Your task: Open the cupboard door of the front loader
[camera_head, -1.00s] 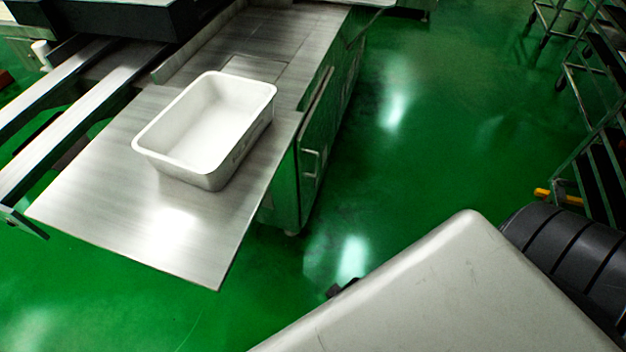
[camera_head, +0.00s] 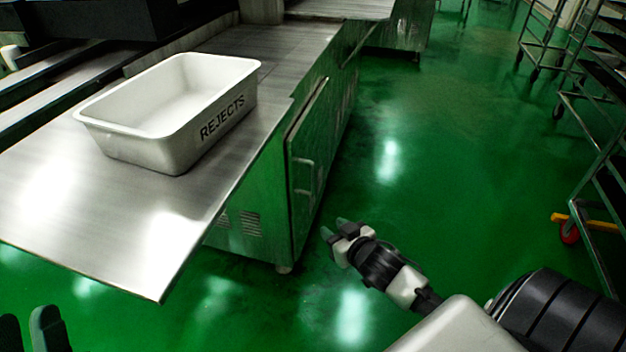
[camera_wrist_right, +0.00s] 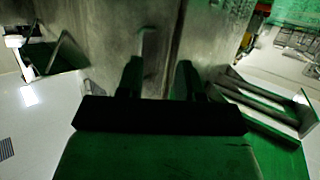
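The front loader's metal cupboard (camera_head: 250,235) stands under the steel worktop. Its door (camera_head: 325,130) is on the side facing the aisle and looks shut. A pale bar handle (camera_head: 302,178) is on the door. My right gripper (camera_head: 334,229) is low, to the right of the handle and apart from it. In the right wrist view, its two dark fingers (camera_wrist_right: 158,78) are spread with nothing between them; a pale upright piece, probably the handle (camera_wrist_right: 148,45), shows beyond them. My left gripper (camera_head: 28,328) shows only its separated fingertips at the bottom left.
A white bin marked REJECTS (camera_head: 165,150) sits on the steel worktop (camera_head: 120,225), whose corner juts out in front of the cupboard. Wheeled racks (camera_head: 590,170) stand at the right. The green floor (camera_head: 440,150) between is clear.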

